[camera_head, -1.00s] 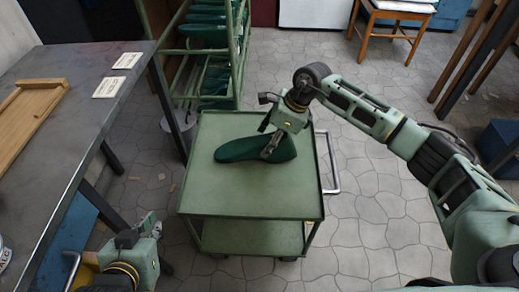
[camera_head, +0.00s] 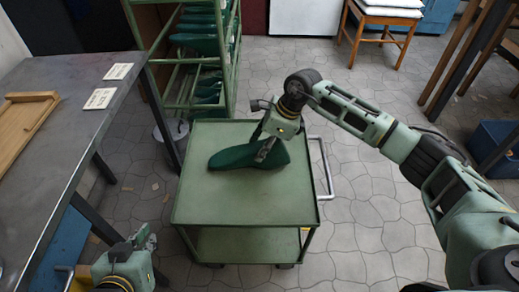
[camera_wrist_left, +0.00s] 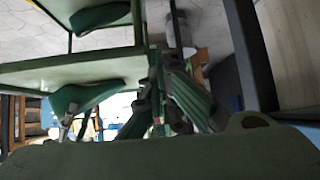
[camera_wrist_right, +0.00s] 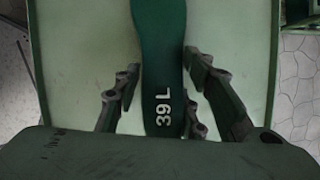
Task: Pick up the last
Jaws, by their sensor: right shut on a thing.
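The last (camera_head: 236,156) is a dark green foot form above the top of a green cart (camera_head: 240,205). In the right wrist view the last (camera_wrist_right: 159,45) bears the white mark "39 L". My right gripper (camera_head: 266,148) is shut on the last at its right end, one finger on each side. Whether the last touches the cart top cannot be told. My left gripper (camera_head: 147,238) is low at the left, beside the cart and away from the last. In the left wrist view its fingers (camera_wrist_left: 160,68) come together with nothing seen between them.
A green rack (camera_head: 205,60) with several more green lasts stands behind the cart. A dark metal table (camera_head: 70,130) with two white cards and a wooden tray (camera_head: 22,125) is at the left. The cart's handle (camera_head: 323,165) is on its right. Floor lies open at the right.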

